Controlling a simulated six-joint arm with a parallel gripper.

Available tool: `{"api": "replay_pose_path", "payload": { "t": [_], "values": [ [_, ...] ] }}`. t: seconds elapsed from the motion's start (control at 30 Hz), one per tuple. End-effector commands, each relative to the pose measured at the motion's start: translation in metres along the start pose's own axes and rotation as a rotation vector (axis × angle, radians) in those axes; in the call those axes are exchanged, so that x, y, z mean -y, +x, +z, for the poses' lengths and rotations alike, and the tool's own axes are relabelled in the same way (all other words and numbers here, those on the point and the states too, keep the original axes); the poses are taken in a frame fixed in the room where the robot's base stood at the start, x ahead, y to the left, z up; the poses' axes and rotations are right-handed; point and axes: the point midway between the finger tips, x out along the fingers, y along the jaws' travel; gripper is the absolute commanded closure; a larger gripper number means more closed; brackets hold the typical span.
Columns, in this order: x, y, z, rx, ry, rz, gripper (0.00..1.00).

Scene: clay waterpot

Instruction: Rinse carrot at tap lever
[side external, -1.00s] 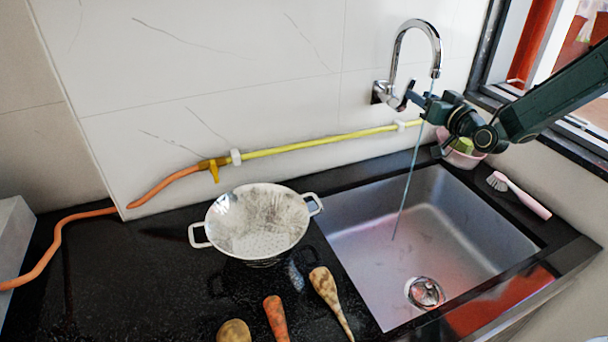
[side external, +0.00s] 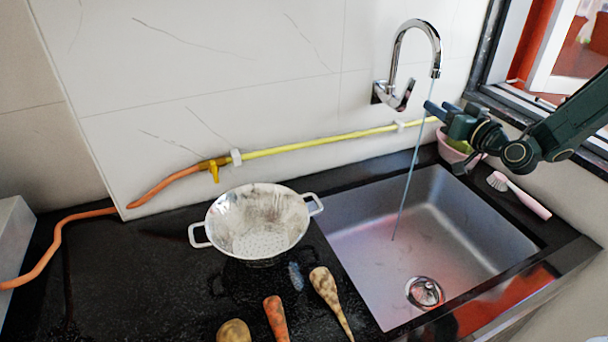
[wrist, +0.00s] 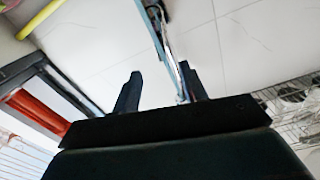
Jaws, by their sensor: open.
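The orange carrot (side external: 276,319) lies on the black counter at the bottom edge of the side view, partly cut off by the frame. The chrome tap (side external: 410,32) is on the wall, with its lever (side external: 404,97) low on its body. A thin stream of water (side external: 411,178) runs from the spout into the sink (side external: 455,225). My gripper (side external: 438,112) is to the right of the lever, apart from it, near the stream, and holds nothing. In the wrist view my gripper (wrist: 160,85) shows its two fingers spread, with part of the tap beyond them.
A white colander (side external: 256,222) stands left of the sink. A potato (side external: 234,331) and a parsnip (side external: 328,297) flank the carrot. A pink bowl (side external: 450,154) and a brush (side external: 522,196) are at the sink's right. A yellow and orange hose (side external: 290,146) runs along the wall.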

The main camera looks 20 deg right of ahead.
Motion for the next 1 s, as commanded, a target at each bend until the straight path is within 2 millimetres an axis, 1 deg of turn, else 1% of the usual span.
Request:
{"api": "replay_pose_path", "payload": {
  "t": [0.03, 0.07, 0.2, 0.27, 0.37, 0.47, 0.7, 0.8, 1.0],
  "values": [
    [0.0, 0.0, 0.0, 0.0, 0.0, 0.0, 0.57],
    [0.0, 0.0, 0.0, 0.0, 0.0, 0.0, 0.61],
    [0.002, 0.002, 0.002, 0.006, -0.013, -0.004, 0.89],
    [0.004, 0.003, 0.004, 0.014, -0.031, -0.01, 1.0],
    [0.012, 0.009, 0.01, 0.038, -0.085, -0.028, 1.0],
    [0.022, 0.017, 0.021, 0.077, -0.172, -0.051, 1.0],
    [0.051, 0.043, 0.051, 0.199, -0.476, -0.098, 1.0],
    [0.059, 0.053, 0.061, 0.247, -0.61, -0.1, 1.0],
    [0.074, 0.07, 0.071, 0.333, -0.859, -0.07, 1.0]
  ]
}}
